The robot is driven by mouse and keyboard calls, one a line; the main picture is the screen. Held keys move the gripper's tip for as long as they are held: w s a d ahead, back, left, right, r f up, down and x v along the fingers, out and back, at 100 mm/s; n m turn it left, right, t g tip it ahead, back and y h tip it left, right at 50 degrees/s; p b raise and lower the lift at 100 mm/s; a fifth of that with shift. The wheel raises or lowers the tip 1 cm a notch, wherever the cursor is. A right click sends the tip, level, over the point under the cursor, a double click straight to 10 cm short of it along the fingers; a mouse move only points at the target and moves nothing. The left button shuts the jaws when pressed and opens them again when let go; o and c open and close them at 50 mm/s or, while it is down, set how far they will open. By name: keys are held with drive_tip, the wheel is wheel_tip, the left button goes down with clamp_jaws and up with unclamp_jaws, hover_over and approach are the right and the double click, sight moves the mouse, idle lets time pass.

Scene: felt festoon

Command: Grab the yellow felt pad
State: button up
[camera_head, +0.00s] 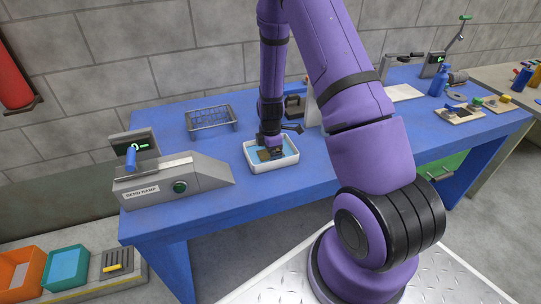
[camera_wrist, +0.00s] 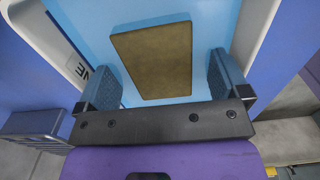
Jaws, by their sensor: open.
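A flat rectangular pad (camera_wrist: 154,60), brownish dark yellow, lies on the light blue floor of a white-rimmed tray (camera_wrist: 252,30). In the head view the tray (camera_head: 287,163) stands near the table's front edge, and the pad (camera_head: 263,156) is small and partly hidden by my gripper (camera_head: 272,150). In the wrist view my gripper (camera_wrist: 165,78) is open, with one blue ribbed finger on each side of the pad. Gaps show between the pad and both fingers. I cannot tell how far the fingertips are above the tray floor.
A grey ramp unit (camera_head: 170,183) marked "SEND RAMP" stands left of the tray on the blue table (camera_head: 345,160). A wire basket (camera_head: 210,119) is behind. Bottles and small trays stand at the right. Orange and teal bins (camera_head: 66,266) are at lower left.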

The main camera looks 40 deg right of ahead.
drive_tip(key=c, duration=1.1)
drive_tip(key=shift+r, duration=0.1)
